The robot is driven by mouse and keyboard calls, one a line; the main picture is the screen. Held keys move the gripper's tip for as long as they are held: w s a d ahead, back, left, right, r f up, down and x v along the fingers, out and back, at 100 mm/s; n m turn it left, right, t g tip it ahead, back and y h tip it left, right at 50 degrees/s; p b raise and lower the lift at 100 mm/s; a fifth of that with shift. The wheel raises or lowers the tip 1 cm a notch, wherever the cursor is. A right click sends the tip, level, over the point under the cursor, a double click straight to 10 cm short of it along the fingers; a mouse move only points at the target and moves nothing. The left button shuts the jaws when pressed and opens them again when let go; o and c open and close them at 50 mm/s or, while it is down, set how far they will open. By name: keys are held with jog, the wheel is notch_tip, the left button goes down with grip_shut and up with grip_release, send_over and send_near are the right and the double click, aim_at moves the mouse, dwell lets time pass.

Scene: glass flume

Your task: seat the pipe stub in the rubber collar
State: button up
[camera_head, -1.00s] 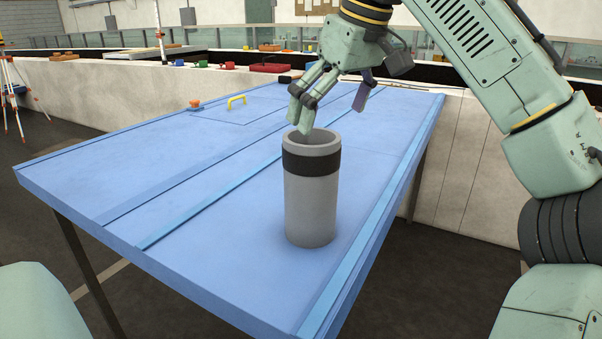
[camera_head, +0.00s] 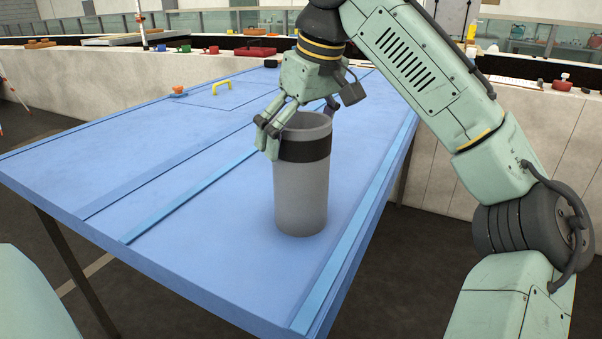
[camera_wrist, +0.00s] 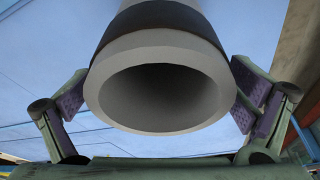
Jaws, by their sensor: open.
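The pipe stub (camera_head: 301,200) is a grey hollow cylinder with a black band near its top. It stands upright on the blue table (camera_head: 150,150). My gripper (camera_head: 300,122) is open at the pipe's top, with one finger on the left side and the other partly hidden behind the rim. In the wrist view, the pipe's open end (camera_wrist: 160,125) lies between the purple-padded fingers of my gripper (camera_wrist: 160,98). Small gaps seem to show between pads and wall; contact is unclear. I cannot make out a separate rubber collar.
Raised strips (camera_head: 185,190) run along the table. A yellow handle (camera_head: 222,86) and an orange knob (camera_head: 178,90) sit at its far left. A pale wall (camera_head: 480,150) stands behind the table. The table's left part is clear.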

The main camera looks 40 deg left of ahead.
jog(key=shift+a+f, duration=0.2)
jog(key=shift+f, duration=0.45)
jog(key=shift+c, duration=0.4)
jog(key=c, duration=1.8)
jog(key=shift+c, duration=0.2)
